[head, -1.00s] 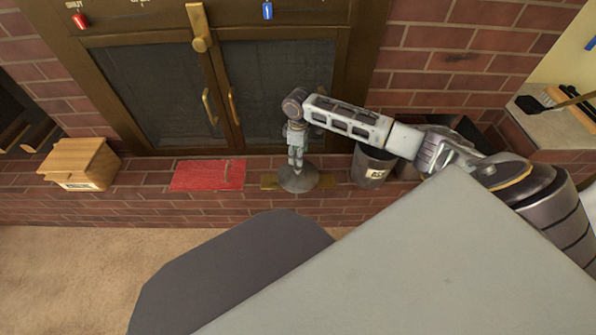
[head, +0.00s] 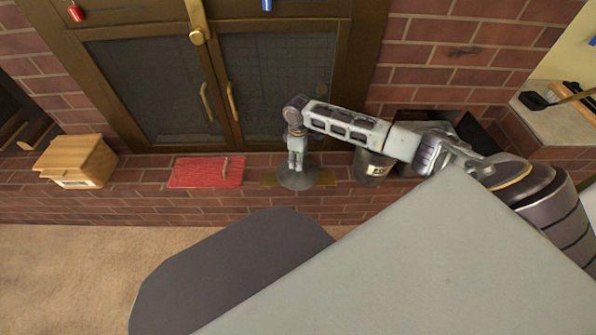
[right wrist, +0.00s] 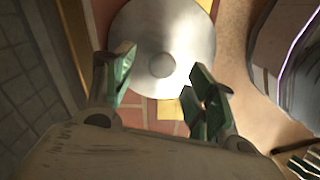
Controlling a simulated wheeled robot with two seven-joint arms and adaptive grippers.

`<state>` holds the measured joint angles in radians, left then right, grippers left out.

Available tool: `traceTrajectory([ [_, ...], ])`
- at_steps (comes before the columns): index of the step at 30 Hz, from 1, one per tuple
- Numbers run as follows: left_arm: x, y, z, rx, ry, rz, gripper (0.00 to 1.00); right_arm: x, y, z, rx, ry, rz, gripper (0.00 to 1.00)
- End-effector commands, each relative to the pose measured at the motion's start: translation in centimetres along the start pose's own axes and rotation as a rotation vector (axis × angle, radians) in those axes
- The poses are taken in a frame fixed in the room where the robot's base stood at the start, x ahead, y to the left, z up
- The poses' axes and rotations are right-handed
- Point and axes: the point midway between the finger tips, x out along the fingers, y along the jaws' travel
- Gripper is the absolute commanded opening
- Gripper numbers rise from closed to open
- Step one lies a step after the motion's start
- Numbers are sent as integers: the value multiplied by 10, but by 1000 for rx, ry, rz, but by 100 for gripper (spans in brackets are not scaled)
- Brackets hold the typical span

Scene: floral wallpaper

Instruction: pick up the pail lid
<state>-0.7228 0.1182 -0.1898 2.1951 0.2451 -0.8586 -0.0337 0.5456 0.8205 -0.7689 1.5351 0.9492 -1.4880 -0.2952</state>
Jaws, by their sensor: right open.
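The pail lid (head: 297,180) is a round grey metal disc with a small raised knob at its centre. It lies on a yellow patch on the brick hearth, below the glass doors. My right gripper (head: 297,166) points down over it and hides part of it in the head view. In the right wrist view, the lid (right wrist: 185,30) shows just beyond the open fingers of the gripper (right wrist: 165,85), its knob roughly in line with the gap between them. The fingers hold nothing. The grey pail (head: 372,168) stands to the right on the hearth. My left gripper is out of view.
A red board (head: 206,172) lies left of the lid, and a wooden box (head: 76,161) stands farther left. The glass doors (head: 275,85) with brass handles rise behind. A dark container (head: 465,132) stands behind my right arm. Carpet lies in front of the hearth.

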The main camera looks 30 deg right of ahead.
Motion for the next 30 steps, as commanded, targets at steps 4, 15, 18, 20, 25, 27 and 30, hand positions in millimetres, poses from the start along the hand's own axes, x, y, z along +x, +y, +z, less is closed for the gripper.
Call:
traceTrajectory([
  [4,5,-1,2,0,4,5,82,8,-1,0,0,-1,0,56],
  [15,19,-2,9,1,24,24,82,30,-3,1,1,0,0,56],
  [18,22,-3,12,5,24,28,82,37,-3,1,1,0,0,56],
  [20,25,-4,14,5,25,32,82,41,-3,1,1,0,0,56],
  [25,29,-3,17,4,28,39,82,49,-3,1,0,-1,0,56],
  [27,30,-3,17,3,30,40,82,50,-3,1,0,-1,1,56],
  [30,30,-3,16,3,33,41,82,51,-3,1,0,-1,1,56],
])
